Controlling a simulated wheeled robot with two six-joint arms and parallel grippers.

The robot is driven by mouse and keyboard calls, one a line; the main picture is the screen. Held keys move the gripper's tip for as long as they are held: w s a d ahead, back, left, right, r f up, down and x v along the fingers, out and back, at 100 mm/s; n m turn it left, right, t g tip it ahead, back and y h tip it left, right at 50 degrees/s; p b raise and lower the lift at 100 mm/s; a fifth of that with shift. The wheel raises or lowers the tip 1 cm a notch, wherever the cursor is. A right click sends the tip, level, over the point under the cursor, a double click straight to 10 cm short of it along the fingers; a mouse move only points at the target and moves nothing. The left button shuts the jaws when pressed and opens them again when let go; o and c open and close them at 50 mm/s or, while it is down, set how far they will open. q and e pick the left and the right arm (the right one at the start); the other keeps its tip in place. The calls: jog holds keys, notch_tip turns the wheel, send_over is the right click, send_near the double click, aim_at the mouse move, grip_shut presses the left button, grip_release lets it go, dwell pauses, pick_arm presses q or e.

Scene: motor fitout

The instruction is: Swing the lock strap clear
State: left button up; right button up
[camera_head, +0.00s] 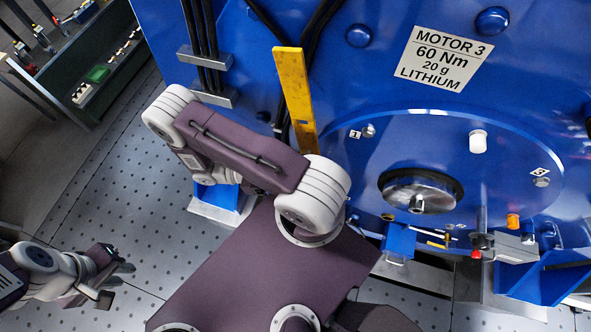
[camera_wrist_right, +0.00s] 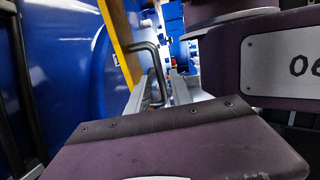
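The lock strap, taken to be the flat yellow bar (camera_head: 292,92), stands nearly upright against the blue motor housing, leaning slightly. Its lower end is hidden behind my purple and white arm. A yellow bar also shows in the right wrist view (camera_wrist_right: 118,40), beside a bent dark rod. My left gripper (camera_head: 117,281) is at the lower left, far from the strap, with its fingers apart and nothing visible between them.
The blue housing (camera_head: 400,80) carries a MOTOR 3 label (camera_head: 444,58) and a round hub (camera_head: 420,190). Black cables run beside the strap. Blue brackets (camera_head: 545,280) stick out at lower right. A green workbench (camera_head: 100,70) stands at upper left. Perforated floor is clear between.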

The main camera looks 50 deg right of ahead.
jog(key=shift+w, duration=0.1)
jog(key=b+v, duration=0.3)
jog(key=v, duration=0.4)
jog(key=shift+w+a+b, duration=0.15)
jog(key=shift+w+b, duration=0.05)
jog(key=shift+b, duration=0.15)
